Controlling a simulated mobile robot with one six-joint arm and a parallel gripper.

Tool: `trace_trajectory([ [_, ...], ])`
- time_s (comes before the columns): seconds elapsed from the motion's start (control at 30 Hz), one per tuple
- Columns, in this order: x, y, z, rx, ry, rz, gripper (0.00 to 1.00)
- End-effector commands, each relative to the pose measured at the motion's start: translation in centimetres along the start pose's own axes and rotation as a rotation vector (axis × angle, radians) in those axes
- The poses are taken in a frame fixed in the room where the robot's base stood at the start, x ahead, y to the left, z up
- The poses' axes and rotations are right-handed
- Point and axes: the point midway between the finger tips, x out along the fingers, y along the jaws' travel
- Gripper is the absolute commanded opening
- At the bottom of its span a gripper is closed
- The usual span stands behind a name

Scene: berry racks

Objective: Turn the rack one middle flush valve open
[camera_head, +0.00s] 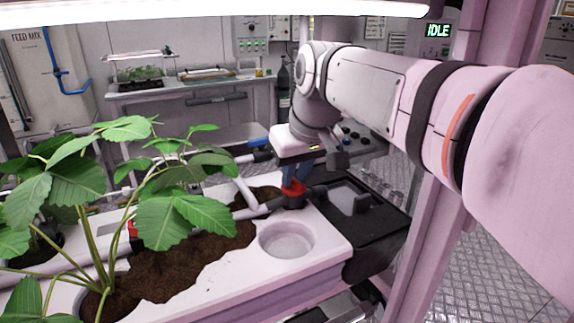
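A red valve part (293,187) sits on the grey pipe fitting at the right end of the white planter trough. A small blue piece shows just above it, partly hidden under my gripper (298,168). My gripper points down directly over this valve, very close to it or touching it. Its white body hides the fingertips, so I cannot tell whether it is shut on the valve. Another red part (133,229) shows farther left on the pipe, mostly hidden by leaves.
The white trough (320,238) holds dark soil and a leafy plant (170,215) at left front. A round empty recess (286,240) is near the valve. A black tray (375,215) lies right of it. A pink post (425,230) stands at right.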

Motion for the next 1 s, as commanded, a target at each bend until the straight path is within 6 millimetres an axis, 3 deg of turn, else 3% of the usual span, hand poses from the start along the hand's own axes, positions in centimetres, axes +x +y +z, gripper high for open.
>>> trace_trajectory([
  [0.2,0.0,-0.03,0.0,-0.001,0.0,0.0,0.0],
  [0.67,-0.03,0.07,0.0,-0.043,-0.001,-0.016,0.0],
  [1.0,-0.04,0.28,-0.06,-0.257,-0.003,-0.107,0.0],
])
